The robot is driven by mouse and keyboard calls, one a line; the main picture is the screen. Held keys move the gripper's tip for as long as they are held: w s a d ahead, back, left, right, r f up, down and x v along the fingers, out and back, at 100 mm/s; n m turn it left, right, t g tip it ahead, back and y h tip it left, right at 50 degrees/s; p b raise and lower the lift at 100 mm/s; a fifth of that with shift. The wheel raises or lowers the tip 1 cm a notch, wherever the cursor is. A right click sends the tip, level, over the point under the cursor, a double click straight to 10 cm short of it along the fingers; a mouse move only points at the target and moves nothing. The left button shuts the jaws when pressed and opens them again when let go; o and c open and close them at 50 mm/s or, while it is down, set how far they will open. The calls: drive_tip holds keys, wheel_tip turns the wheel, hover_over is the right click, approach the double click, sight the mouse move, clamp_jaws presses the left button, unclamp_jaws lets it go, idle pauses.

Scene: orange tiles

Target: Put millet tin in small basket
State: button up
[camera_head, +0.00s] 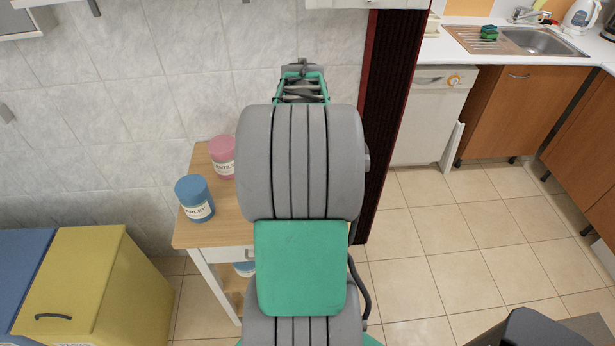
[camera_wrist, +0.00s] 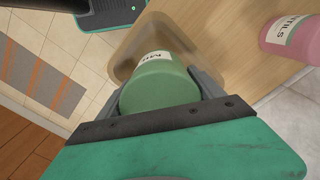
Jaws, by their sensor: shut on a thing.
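The green millet tin (camera_wrist: 163,84) is between the jaws of my gripper (camera_wrist: 158,95) in the wrist view. My gripper is shut on it, and part of its label shows "MIL". A brownish, see-through small basket (camera_wrist: 124,46) is behind the tin in this view, on the wooden table. The tin overlaps the basket's opening. I cannot tell how far the tin is above the basket floor or whether it touches it. In the head view my arm hides the tin, the basket and most of my gripper.
A pink lentils tin (camera_head: 222,157) and a blue barley tin (camera_head: 195,198) stand on the left part of the wooden table (camera_head: 210,236). The pink tin also shows in the wrist view (camera_wrist: 290,38). Yellow (camera_head: 95,285) and blue bins stand left. Open floor lies right.

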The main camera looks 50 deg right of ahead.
drive_tip(key=d+f, duration=0.1)
drive_tip(key=w+d+f, duration=0.1)
drive_tip(key=f, duration=0.1)
drive_tip(key=d+f+p, duration=0.1)
drive_tip(key=shift+w+d+f, duration=0.2)
drive_tip(key=shift+d+f, duration=0.05)
drive_tip(key=shift+f, duration=0.1)
wheel_tip(320, 180, down, 3)
drive_tip(key=shift+r, duration=0.1)
drive_tip(key=shift+a, duration=0.1)
drive_tip(key=shift+f, duration=0.25)
drive_tip(key=o, duration=1.9)
